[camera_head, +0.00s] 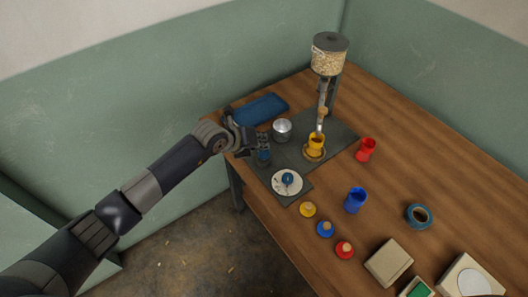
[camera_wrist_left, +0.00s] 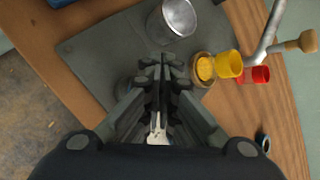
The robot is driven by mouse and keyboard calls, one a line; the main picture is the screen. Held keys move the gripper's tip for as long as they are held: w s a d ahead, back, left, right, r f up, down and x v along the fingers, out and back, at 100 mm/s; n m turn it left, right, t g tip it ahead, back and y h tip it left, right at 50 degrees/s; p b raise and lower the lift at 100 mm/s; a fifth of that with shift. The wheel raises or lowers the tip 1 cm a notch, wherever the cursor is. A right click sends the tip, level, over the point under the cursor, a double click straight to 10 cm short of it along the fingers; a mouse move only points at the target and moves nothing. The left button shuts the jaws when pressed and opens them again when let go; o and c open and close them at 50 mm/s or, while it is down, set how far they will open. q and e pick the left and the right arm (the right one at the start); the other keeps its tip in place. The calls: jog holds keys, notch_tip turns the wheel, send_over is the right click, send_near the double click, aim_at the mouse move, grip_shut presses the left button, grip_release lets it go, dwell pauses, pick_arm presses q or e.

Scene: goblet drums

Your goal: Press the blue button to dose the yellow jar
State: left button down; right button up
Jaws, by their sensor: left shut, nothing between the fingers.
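The blue button (camera_head: 287,179) is a round knob on a white disc (camera_head: 279,188) at the near corner of a dark grey mat. The yellow jar (camera_wrist_left: 229,64) also shows in the wrist view. My left gripper (camera_head: 264,144) is shut and empty above the mat's left edge, up and left of the button and apart from it. In the wrist view my gripper (camera_wrist_left: 161,64) hides most of the area below it. My right gripper is not in view.
The dispenser's grain hopper (camera_head: 328,62) stands behind the jar. A metal cup (camera_head: 282,129) and a blue tray (camera_head: 262,108) are near my gripper. A dark-blue object (camera_head: 263,158) is partly hidden below my gripper.

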aim_at(261, 152)
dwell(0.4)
pick_arm(q)
jog(key=shift+f+b, duration=0.35)
jog(key=shift+f, duration=0.1)
jog(key=shift+s+f+b, duration=0.1)
jog(key=shift+f+b, duration=0.75)
jog(key=shift+f, duration=0.25)
dwell(0.8)
jog(key=shift+r, duration=0.1)
jog(key=shift+r+p, duration=1.15)
jog(key=shift+r, duration=0.25)
jog(key=shift+r, duration=0.15)
notch_tip(261, 152, up, 5)
jog(key=p, duration=0.4)
